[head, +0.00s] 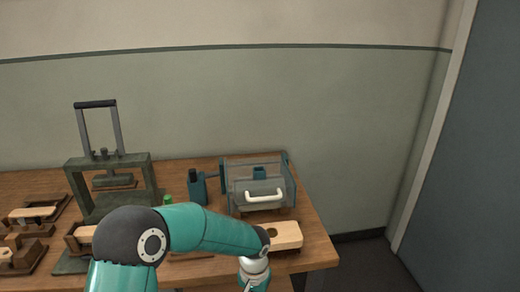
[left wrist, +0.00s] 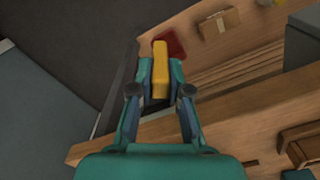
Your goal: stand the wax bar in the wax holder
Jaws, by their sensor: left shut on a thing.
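The yellow wax bar (left wrist: 160,70) is between the fingertips of my left gripper (left wrist: 160,84) in the left wrist view. The gripper is shut on it, and the bar sticks out past the fingertips. A dark red flat piece (left wrist: 176,45) lies just beyond the bar; I cannot tell whether it is part of the wax holder. In the head view my left arm reaches across the front of the bench, and its gripper and the bar are out of sight below the frame. I cannot surely identify the wax holder in either view. My right gripper is not in view.
A clear-sided box with a white handle (head: 265,196) stands at the bench's right end. A pale wooden block with a hole (head: 286,235) is in front of it. A dark press frame (head: 108,164) stands at left. The wooden bench (head: 318,250) ends at right; floor lies beyond.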

